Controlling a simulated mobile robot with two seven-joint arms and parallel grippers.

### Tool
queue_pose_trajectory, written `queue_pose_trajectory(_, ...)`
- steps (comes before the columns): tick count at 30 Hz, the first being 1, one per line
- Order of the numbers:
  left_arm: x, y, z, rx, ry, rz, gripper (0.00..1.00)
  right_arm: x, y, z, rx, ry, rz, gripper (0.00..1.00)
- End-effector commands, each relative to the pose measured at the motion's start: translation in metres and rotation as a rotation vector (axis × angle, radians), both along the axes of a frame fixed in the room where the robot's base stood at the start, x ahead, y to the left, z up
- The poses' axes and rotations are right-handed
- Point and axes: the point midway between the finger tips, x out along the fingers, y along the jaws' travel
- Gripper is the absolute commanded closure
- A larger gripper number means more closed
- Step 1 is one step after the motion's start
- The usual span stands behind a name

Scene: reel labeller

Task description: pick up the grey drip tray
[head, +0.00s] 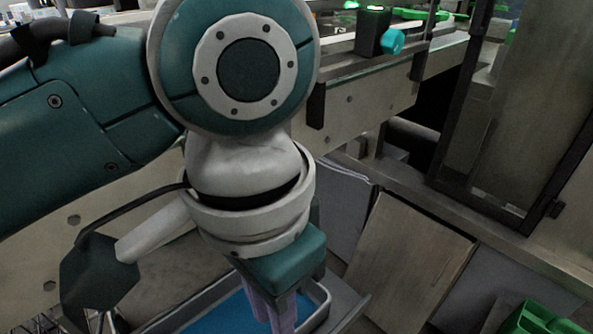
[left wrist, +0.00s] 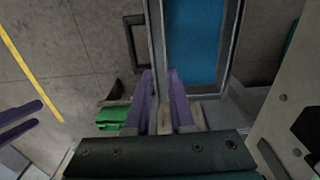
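The grey drip tray (head: 316,309) is at the bottom of the head view, partly hidden behind my left arm and cut by the frame. It has a grey rim and a blue inside. In the left wrist view the tray (left wrist: 157,35) runs down from the top edge. My left gripper (left wrist: 160,72) has purple fingers that are apart, with the tips at the tray's near left corner, seemingly on either side of the rim. It points down over the tray in the head view (head: 283,318). My right gripper (left wrist: 38,113) shows only as two separated purple fingers at the left edge of the wrist view.
A green bin (left wrist: 114,117) stands below the tray corner in the wrist view. A green crate (head: 540,318) is at the head view's bottom right. A metal machine frame (head: 375,100) runs behind my arm. A yellow line (left wrist: 30,70) marks open grey floor.

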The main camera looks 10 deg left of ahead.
Motion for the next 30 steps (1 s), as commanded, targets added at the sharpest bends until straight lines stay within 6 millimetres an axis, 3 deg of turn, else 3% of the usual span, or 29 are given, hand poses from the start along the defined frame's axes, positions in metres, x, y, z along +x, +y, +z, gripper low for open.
queue_pose_trajectory(1, 0.003, 0.003, -0.011, 0.016, -0.001, 0.0, 0.79, 0.0, 0.0, -0.012, 0.0, 0.0, 0.0, 0.43)
queue_pose_trajectory(17, 0.0, 0.008, -0.066, 0.031, 0.005, 0.002, 0.79, -0.002, 0.0, -0.02, -0.001, 0.004, 0.0, 0.43)
queue_pose_trajectory(24, -0.006, 0.011, -0.103, 0.029, 0.004, 0.002, 0.79, -0.001, 0.0, -0.026, 0.0, 0.003, 0.0, 0.43)
queue_pose_trajectory(30, -0.006, 0.011, -0.109, 0.028, 0.001, 0.0, 0.79, -0.001, 0.0, -0.026, -0.001, 0.003, 0.001, 0.43)
